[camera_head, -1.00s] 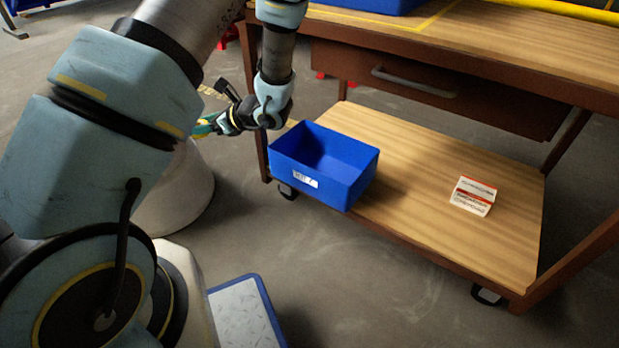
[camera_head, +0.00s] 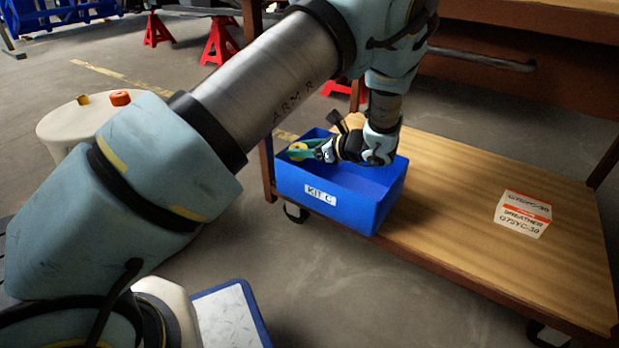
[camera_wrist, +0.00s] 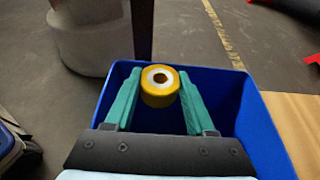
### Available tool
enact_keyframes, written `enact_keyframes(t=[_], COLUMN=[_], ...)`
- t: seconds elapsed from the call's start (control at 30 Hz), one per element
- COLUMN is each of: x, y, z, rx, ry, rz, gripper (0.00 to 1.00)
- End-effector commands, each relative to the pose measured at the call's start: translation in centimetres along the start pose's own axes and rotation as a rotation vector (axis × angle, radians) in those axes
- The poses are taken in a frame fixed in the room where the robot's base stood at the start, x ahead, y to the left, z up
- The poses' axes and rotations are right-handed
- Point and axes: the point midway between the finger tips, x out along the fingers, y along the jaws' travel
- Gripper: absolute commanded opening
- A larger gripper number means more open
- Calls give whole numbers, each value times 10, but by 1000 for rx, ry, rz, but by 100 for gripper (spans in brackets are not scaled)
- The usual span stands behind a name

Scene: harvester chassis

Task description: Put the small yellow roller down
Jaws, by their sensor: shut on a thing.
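The small yellow roller (camera_wrist: 160,88), a short yellow cylinder with a pale ring and a dark hole, is held between the green fingers of my gripper (camera_wrist: 157,92) in the wrist view. In the head view my gripper (camera_head: 302,150) is over the left part of a blue bin labelled "KIT C" (camera_head: 325,198), and the yellow roller (camera_head: 298,147) shows between its fingers. In the wrist view the blue bin (camera_wrist: 262,125) surrounds the fingers from above. How far the roller is above the bin floor cannot be told.
The bin stands on the lower wooden shelf (camera_head: 455,215) of a cart. A white and red "BREATHER" box (camera_head: 523,213) lies to its right, with bare shelf between. The cart's upper deck and drawer (camera_head: 520,88) overhang behind. Red stands (camera_head: 220,42) are on the floor behind.

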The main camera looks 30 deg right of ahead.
Motion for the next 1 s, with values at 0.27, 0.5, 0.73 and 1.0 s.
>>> enact_keyframes(t=[0.27,0.5,0.73,1.0], x=[14,24,24,27], y=[0,0,0,0], z=[-33,-60,-58,-65], rx=[0,-2,-2,-1], ry=[-1,-1,-1,-1], rz=[1,0,0,0], gripper=[0,0,0,0])
